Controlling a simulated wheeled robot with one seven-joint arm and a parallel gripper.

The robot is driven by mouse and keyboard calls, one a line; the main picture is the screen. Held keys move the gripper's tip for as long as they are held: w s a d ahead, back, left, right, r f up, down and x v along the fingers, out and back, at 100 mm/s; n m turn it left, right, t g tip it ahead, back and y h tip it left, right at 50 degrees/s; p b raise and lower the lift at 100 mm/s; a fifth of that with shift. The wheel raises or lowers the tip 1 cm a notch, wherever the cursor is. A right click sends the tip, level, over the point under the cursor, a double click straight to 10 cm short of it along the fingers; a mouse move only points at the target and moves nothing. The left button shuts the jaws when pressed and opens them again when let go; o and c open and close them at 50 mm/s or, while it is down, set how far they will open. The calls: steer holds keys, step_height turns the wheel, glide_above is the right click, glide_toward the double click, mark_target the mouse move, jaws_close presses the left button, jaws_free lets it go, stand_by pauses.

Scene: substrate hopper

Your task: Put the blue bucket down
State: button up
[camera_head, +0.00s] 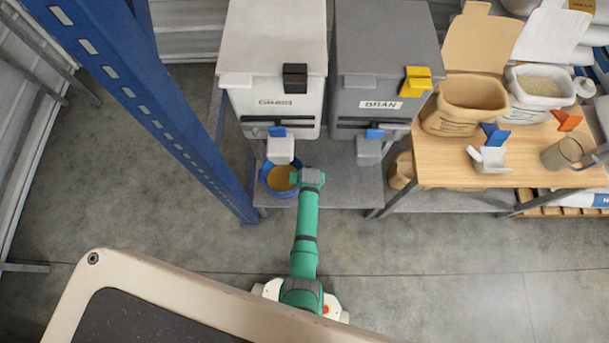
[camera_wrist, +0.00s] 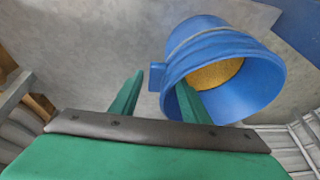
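The blue bucket (camera_head: 281,193) is under the spout of the white hopper, by the front of the grey lower shelf. It looks upright and holds golden-brown grain. In the wrist view the bucket (camera_wrist: 262,84) is at upper right, with a small blue tab on its side. My gripper (camera_head: 296,177) is at the bucket's right side.
A white hopper (camera_head: 275,60) and a grey hopper labelled BRAN (camera_head: 385,60) stand above the grey shelf (camera_head: 340,190). A blue post (camera_head: 180,140) is close on the left. A wooden table (camera_head: 450,172) with sacks and scoops is on the right. Open floor lies in front.

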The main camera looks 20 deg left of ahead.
steer(key=shift+s+d+r, duration=0.1)
steer(key=shift+d+r, duration=0.15)
steer(key=shift+r, duration=0.1)
steer(key=v, duration=1.1)
steer(key=s+d+r+m+t, duration=0.1)
steer(key=s+d+r+t, duration=0.25)
steer(key=s, duration=0.45)
steer(key=s+d+r+m+t, duration=0.1)
steer(key=s+d+r+t, duration=0.2)
steer(key=s+r, duration=0.35)
steer(key=s+d+r+t, duration=0.1)
steer(key=s+r, duration=0.3)
steer(key=r, duration=0.3)
steer(key=s+d+r+t+h, duration=0.1)
steer(key=s+r, duration=0.3)
steer(key=r, duration=0.4)
steer(key=s+d+r+m+t+h, duration=0.1)
steer(key=s+d+r+t, duration=0.1)
steer(key=s+r, duration=0.3)
step_height(320, 180, up, 3)
steer(key=shift+d+f+t, duration=0.2)
steer(key=shift+d+t, duration=0.05)
steer(key=shift+t, duration=0.2)
